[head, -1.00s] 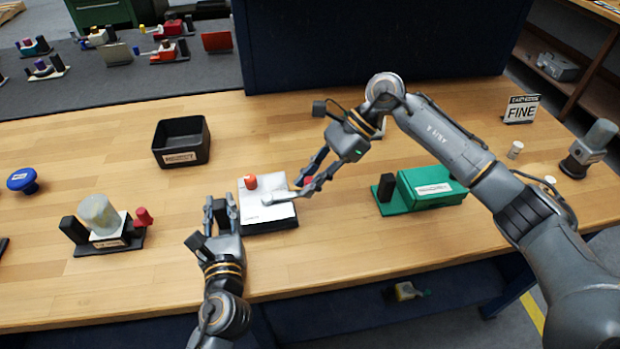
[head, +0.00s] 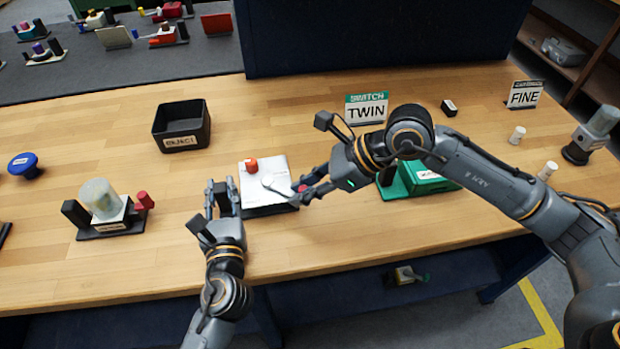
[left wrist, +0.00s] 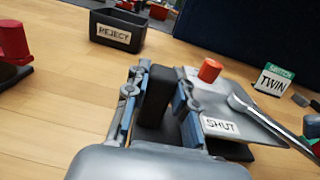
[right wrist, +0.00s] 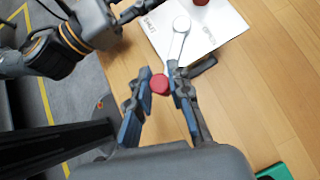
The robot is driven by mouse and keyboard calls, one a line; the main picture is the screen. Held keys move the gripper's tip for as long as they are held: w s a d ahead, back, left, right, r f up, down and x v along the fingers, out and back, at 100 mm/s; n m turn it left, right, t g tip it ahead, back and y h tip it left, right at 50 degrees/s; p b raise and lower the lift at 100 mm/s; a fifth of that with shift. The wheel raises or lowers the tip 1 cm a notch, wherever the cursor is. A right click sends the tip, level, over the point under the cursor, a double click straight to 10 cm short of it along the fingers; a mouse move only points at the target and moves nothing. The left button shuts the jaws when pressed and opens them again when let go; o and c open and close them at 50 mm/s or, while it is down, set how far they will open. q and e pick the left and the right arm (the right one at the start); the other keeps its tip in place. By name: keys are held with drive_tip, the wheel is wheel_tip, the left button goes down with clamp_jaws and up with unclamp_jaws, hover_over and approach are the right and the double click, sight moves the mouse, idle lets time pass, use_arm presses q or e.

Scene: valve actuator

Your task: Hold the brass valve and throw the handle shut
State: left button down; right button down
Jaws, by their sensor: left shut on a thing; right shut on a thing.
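The valve unit is a pale plate (head: 280,168) on a dark base, with an orange-red cap (head: 251,165) on top; no brass colour shows. A "SHUT" label (left wrist: 221,126) is at its near edge in the left wrist view. My left gripper (head: 221,185) is shut on the black block (left wrist: 156,96) at the unit's left end. The silver handle (right wrist: 178,47) runs from a round pivot on the plate to a red knob (right wrist: 159,84). My right gripper (head: 300,189) is shut on that knob, off the plate's right front. The fingers partly hide the knob in the head view.
A black "REJECT" bin (head: 181,128) stands behind left.

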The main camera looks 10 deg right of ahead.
use_arm(q)
drive_tip(key=shift+f, duration=0.25)
use_arm(e)
drive_tip(key=s+a+m+t, duration=0.1)
drive_tip(key=s+a+m, duration=0.1)
drive_tip(key=a, duration=0.4)
drive_tip(key=shift+s+a+m+t+h, duration=0.2)
drive_tip(key=shift+s+m+t+h, duration=0.15)
drive_tip(key=shift+s, duration=0.3)
drive_tip(key=shift+f, duration=0.1)
drive_tip(key=c, duration=1.2)
unclamp_jaws()
drive_tip(key=shift+w, duration=0.1)
